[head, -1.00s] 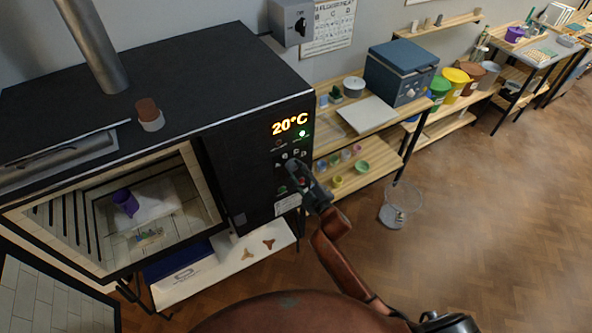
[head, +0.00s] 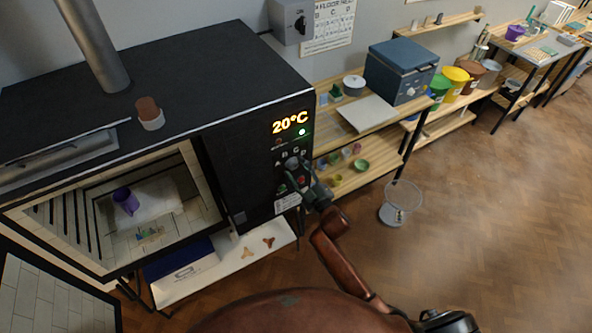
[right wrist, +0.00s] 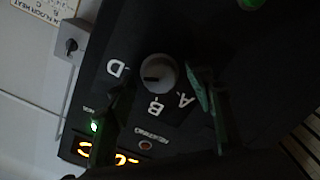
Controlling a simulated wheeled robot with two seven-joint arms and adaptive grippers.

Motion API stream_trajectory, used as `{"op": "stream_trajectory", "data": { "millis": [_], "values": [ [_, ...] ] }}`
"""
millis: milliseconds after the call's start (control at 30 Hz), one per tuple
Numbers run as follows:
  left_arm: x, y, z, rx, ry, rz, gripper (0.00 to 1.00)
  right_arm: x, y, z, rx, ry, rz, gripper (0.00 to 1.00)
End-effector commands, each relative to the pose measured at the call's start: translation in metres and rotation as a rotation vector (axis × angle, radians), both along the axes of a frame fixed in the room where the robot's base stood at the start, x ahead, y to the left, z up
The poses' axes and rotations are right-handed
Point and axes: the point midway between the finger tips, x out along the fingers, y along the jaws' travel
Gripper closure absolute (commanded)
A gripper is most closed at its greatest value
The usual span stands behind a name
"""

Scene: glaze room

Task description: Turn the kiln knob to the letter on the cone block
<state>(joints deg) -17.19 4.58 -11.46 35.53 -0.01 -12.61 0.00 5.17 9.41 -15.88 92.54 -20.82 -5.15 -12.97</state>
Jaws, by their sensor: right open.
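The kiln (head: 150,110) is a black box at the left with its chamber open. Its round grey knob (right wrist: 158,73) shows in the right wrist view with a dark pointer line; white letters D, B and A are readable around it. C cannot be read there. My right gripper (head: 297,172) is at the control panel in the head view. In the wrist view its open fingers (right wrist: 163,84) stand either side of the knob, with no clear contact. The cone block (head: 150,234) with small coloured cones sits in the chamber; its letter is too small to read. My left gripper is not in view.
A purple cup (head: 125,201) stands in the chamber behind the cones. The kiln display (head: 290,123) reads 20°C. A small pot (head: 150,114) stands on the kiln top.

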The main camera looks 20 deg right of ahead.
Motion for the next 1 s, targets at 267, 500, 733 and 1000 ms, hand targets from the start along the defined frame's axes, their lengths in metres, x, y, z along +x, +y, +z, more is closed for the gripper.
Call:
{"op": "stream_trajectory", "data": {
  "millis": [267, 500, 733, 1000],
  "values": [
    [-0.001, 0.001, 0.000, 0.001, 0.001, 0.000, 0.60, -0.012, -0.004, -0.001, -0.001, 0.000, -0.001, 0.52],
    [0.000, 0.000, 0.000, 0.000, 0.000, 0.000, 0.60, -0.059, -0.016, -0.002, -0.002, 0.002, -0.001, 0.52],
    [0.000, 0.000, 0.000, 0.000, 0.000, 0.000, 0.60, -0.099, -0.026, -0.001, 0.000, 0.001, 0.001, 0.52],
    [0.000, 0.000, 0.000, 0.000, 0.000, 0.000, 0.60, -0.116, -0.031, 0.000, -0.001, 0.000, 0.000, 0.52]
  ]
}}
